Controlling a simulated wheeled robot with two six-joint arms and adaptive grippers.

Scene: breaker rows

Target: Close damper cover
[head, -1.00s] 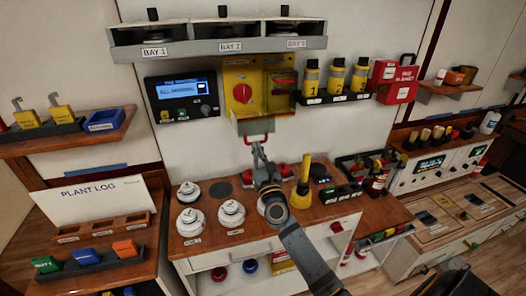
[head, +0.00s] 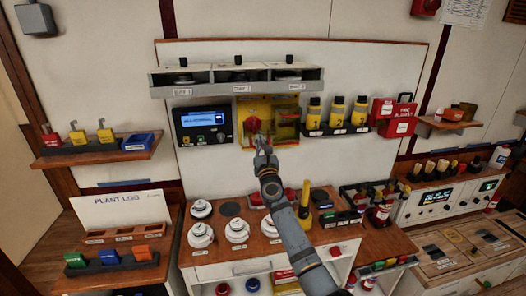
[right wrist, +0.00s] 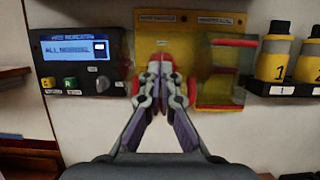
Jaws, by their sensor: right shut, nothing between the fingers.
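The yellow panel (head: 245,102) hangs on the back wall; its wide top shows in the right wrist view (right wrist: 185,30). Its right half carries a see-through cover with red edges (right wrist: 228,75), which lies close to the panel. On the left half is a red knob (head: 253,125), partly hidden by my gripper. My right gripper (head: 260,138) is shut and empty, held up in front of the left half. Its fingertips also show in the right wrist view (right wrist: 160,66), with red behind them. Whether they touch is unclear. My left gripper is out of view.
A dark display unit (head: 203,125) is left of the panel, and a rack of yellow bottles (head: 337,112) is right of it. A grey shelf with bays (head: 240,88) juts out above. White round parts (head: 200,235) stand on the wooden counter below.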

